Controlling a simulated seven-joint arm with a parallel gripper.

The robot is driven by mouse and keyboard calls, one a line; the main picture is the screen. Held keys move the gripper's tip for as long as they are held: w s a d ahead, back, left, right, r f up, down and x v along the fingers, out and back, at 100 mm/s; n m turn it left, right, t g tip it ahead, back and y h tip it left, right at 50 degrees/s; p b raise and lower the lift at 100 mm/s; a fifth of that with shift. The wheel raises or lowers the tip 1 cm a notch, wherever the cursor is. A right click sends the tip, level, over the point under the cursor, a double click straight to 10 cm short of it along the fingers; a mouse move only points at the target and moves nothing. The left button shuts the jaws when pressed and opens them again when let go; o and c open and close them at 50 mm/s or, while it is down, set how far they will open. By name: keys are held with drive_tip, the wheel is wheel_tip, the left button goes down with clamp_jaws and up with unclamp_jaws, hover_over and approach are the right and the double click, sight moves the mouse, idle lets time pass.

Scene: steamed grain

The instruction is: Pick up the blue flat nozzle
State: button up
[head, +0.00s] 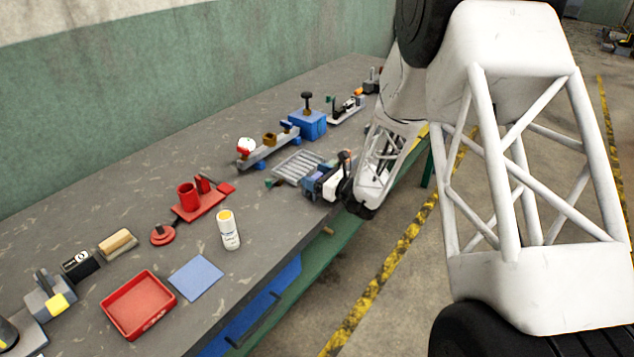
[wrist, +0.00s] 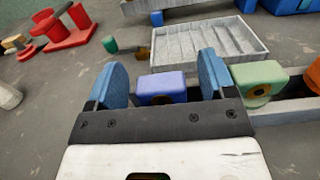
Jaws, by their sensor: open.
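The blue flat nozzle (wrist: 160,84) appears in the wrist view as a blue-violet block with a dark brownish spot on its near side, partly hidden by my gripper's dark front bar. My gripper (wrist: 162,70) is open, with one blue finger on each side of the nozzle and visible gaps between. I cannot tell how far down the fingers reach. In the head view my gripper (head: 314,184) is low at the bench's front edge, and I cannot make out the blue nozzle there.
A green block (wrist: 258,78) with a round brown opening sits right of my gripper on a grey holder (wrist: 285,108). An orange piece (wrist: 314,72) is at the edge. A grey ribbed tray (wrist: 205,45) lies just beyond. A white bottle (head: 229,232) and red tray (head: 137,305) stand farther left.

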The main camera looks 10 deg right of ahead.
sight(316, 176)
drive_tip(key=c, duration=1)
drive_tip(key=shift+r, duration=0.15)
drive_tip(key=shift+r, duration=0.85)
drive_tip(key=shift+s+r, duration=0.25)
drive_tip(key=shift+r, duration=0.6)
drive_tip(key=s, duration=0.5)
drive_tip(key=s+r, duration=0.1)
drive_tip(key=s, duration=0.4)
drive_tip(key=s+d, duration=0.1)
drive_tip(key=s, duration=0.4)
drive_tip(key=shift+s+d+r, duration=0.1)
drive_tip(key=shift+s+r, duration=0.05)
drive_tip(key=shift+s, duration=0.1)
